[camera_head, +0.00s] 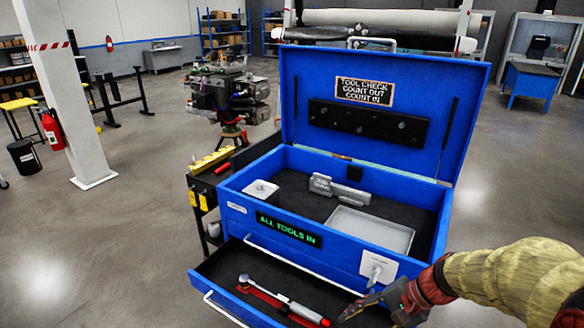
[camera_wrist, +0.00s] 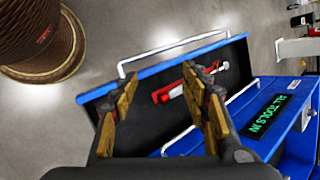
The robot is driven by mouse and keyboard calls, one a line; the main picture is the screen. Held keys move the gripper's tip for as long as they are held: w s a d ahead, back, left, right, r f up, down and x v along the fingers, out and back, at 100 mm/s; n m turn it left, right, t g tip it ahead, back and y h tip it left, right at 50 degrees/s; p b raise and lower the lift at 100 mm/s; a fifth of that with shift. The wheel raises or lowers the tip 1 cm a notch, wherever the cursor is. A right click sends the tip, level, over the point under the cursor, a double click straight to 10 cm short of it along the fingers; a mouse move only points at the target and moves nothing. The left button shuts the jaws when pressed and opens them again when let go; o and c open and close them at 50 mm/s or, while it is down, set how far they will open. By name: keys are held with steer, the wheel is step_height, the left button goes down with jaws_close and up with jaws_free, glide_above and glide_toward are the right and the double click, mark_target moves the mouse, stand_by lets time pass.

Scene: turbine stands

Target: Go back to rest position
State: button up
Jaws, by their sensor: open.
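My gripper (camera_head: 372,304) is at the lower right in the head view, over the right part of the open drawer (camera_head: 215,268) of a blue tool chest (camera_head: 345,258). In the wrist view my gripper (camera_wrist: 155,95) shows its two fingers spread wide with nothing between them. A torque wrench (camera_head: 285,302) with a silver shaft and red end lies in a red holder in the drawer. It also shows in the wrist view (camera_wrist: 190,84), beyond the fingers. I cannot tell the exact gap between my gripper and the drawer floor.
The chest's lid (camera_head: 385,75) stands open. Its top holds a grey tray (camera_head: 370,230) and a grey block (camera_head: 340,188). A green sign reads "ALL TOOLS IN" (camera_head: 289,230). A black cart (camera_head: 205,185) stands left of the chest. The floor at left (camera_head: 110,240) is clear.

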steer(key=s+d+r+n+g+h, duration=0.1)
steer(key=s+d+r+n+h, duration=0.2)
steer(key=s, duration=0.5)
steer(key=s+a+r+n+t+h, duration=0.2)
steer(key=r+n, duration=0.1)
steer(key=r, duration=0.2)
steer(key=s+a+r+n+t+h, duration=0.2)
steer(key=r+n, duration=0.1)
steer(key=r, duration=0.3)
steer(key=shift+s+r+n+t, duration=0.15)
steer(key=shift+n+t, duration=0.15)
steer(key=shift+n, duration=0.1)
